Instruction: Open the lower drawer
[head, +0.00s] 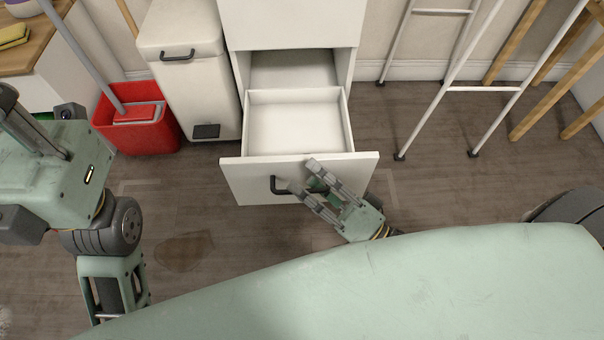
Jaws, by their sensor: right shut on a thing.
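The white lower drawer (236,178) is pulled well out of its white cabinet, and its empty inside shows from above. Its dark handle (275,186) is on the front panel. My right gripper (303,176) is at the drawer front, with its fingers at the right part of the handle, shut on it. The fingers hide that end of the handle. My left arm comes in at the left; its gripper is not in view.
A white pedal bin (187,70) and a red mop bucket (137,120) stand left of the cabinet. A white rack (459,75) and wooden legs (560,80) stand at right. A brown stain (184,251) lies on the floor.

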